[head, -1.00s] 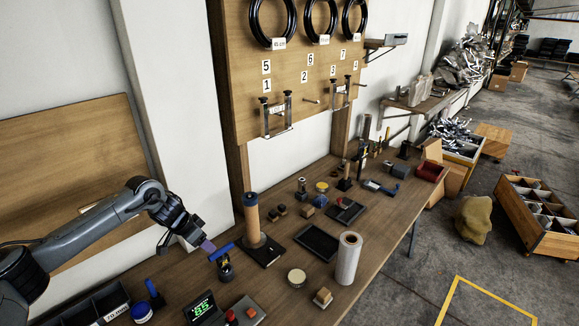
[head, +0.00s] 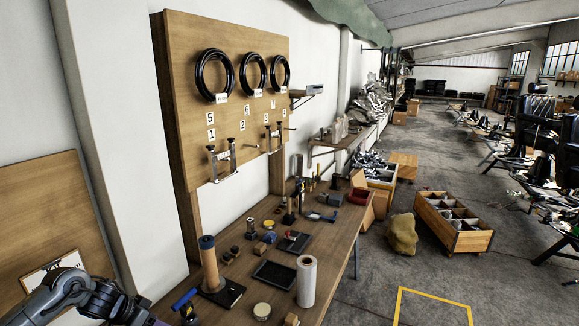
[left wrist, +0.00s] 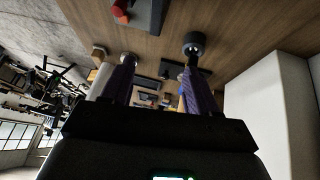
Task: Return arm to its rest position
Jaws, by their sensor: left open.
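My left arm (head: 85,300) enters the head view at the bottom left, low beside the wooden workbench (head: 235,285). Its fingertips are cut off or hidden at the bottom edge of that view. In the left wrist view my left gripper (left wrist: 160,75) shows two purple ribbed fingers spread apart, with nothing held between them. Bench items show beyond the fingers. My right gripper is in neither view.
A cylinder on a black base (head: 209,265), a white roll (head: 306,281) and a black tray (head: 274,275) stand on the bench. The pegboard (head: 225,110) with black rings rises behind. A pale pillar (head: 110,130) stands at left. Open floor (head: 370,285) lies right.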

